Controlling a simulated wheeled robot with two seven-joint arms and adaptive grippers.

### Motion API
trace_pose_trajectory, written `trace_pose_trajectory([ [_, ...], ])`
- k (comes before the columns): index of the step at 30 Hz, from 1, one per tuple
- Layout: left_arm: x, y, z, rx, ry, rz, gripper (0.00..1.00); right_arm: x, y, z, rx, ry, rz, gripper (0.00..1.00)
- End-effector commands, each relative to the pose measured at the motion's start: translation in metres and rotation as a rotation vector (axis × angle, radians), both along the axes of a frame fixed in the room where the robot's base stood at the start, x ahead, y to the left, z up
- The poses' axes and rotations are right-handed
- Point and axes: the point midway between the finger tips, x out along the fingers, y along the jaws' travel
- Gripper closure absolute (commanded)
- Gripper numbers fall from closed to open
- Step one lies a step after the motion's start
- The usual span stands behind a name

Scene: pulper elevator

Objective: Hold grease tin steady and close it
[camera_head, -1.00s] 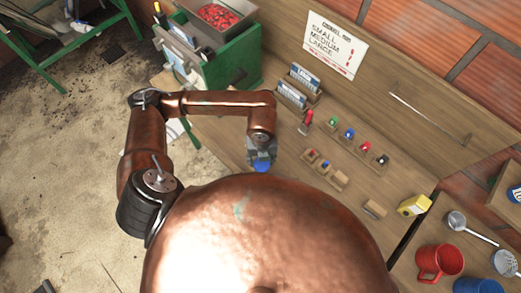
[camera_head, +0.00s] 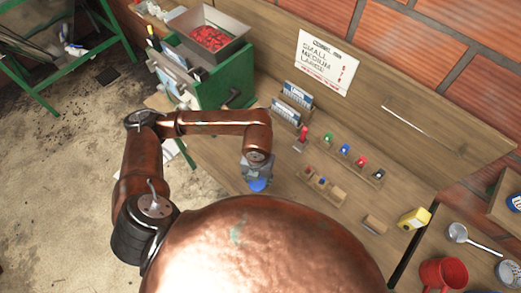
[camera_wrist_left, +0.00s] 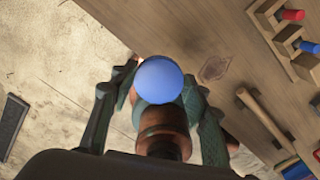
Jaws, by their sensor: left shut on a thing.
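My left gripper (camera_head: 257,172) is shut on a blue round thing (camera_head: 258,185), which shows below the fingers in the head view. In the left wrist view the same smooth blue top (camera_wrist_left: 158,80) sits between the two dark green fingers of the left gripper (camera_wrist_left: 157,95). It looks like the grease tin or its lid; I cannot tell which. A copper-coloured shape under it in the wrist view is partly hidden. My right gripper does not show in the head view, where my large copper body covers the bottom middle.
A green machine (camera_head: 225,80) with red fruit (camera_head: 210,38) stands behind. The bench around the gripper is mostly clear.

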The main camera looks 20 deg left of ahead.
Motion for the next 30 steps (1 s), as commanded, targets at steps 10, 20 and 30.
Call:
trace_pose_trajectory([
  [10, 0.026, 0.014, -0.001, 0.009, 0.011, -0.783, 0.65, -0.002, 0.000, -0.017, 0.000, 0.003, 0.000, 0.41],
  [20, 0.049, 0.027, 0.002, 0.008, 0.021, -1.530, 0.65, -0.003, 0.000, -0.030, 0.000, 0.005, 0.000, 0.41],
  [30, 0.070, 0.040, 0.008, 0.000, 0.026, -2.303, 0.65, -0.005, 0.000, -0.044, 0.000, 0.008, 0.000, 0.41],
])
